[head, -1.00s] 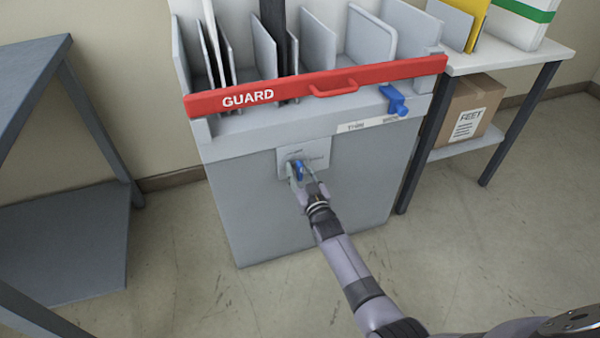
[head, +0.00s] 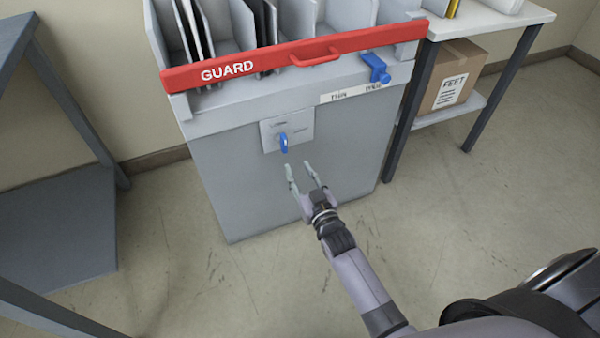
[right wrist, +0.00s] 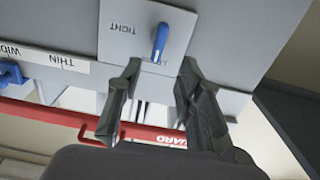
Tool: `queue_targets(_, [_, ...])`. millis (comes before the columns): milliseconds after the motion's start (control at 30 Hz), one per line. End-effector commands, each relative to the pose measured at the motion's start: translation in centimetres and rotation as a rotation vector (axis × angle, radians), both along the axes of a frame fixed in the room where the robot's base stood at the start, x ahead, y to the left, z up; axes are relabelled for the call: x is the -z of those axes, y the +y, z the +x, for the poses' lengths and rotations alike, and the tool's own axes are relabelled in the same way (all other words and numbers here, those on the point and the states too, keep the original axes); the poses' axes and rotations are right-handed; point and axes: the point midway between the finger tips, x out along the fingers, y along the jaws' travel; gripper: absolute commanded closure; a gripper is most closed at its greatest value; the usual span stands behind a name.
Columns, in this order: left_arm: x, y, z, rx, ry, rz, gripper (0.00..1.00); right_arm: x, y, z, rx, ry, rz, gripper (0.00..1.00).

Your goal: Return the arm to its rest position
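My right gripper (head: 302,177) is open and empty in front of the grey machine (head: 225,185). It is apart from the small blue knob (head: 283,143) on the machine's pale label plate (head: 301,124). In the right wrist view the gripper's two fingers (right wrist: 153,90) stand apart, and the blue knob (right wrist: 160,42) shows beyond them on the plate, with the word TIGHT beside it. My left gripper is not in view.
A red GUARD bar (head: 285,58) spans the machine's top front, with a blue lever (head: 376,68) at its right. A white-topped table (head: 490,22) holds a cardboard box (head: 455,76) below. A dark grey shelf unit (head: 55,235) stands left. Floor between is clear.

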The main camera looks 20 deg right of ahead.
Motion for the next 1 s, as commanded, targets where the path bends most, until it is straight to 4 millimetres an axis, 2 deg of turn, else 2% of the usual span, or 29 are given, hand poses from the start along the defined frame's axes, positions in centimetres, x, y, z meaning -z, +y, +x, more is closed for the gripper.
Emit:
queue_targets(400, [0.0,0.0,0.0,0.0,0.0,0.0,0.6,0.0,0.0,0.0,0.0,0.002,-0.001,0.67])
queue_targets(567, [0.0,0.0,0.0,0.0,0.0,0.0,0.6,0.8,-0.3,-1.1,0.001,0.089,-0.011,0.67])
queue_targets(667, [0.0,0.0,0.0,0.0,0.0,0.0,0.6,2.0,-0.5,-3.1,0.001,0.225,-0.026,0.67])
queue_targets(767, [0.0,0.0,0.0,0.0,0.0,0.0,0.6,3.1,-0.5,-6.4,-0.004,0.399,-0.043,0.67])
queue_targets(1000, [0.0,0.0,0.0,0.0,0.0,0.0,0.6,4.3,-0.4,-16.1,-0.029,0.793,-0.084,0.67])
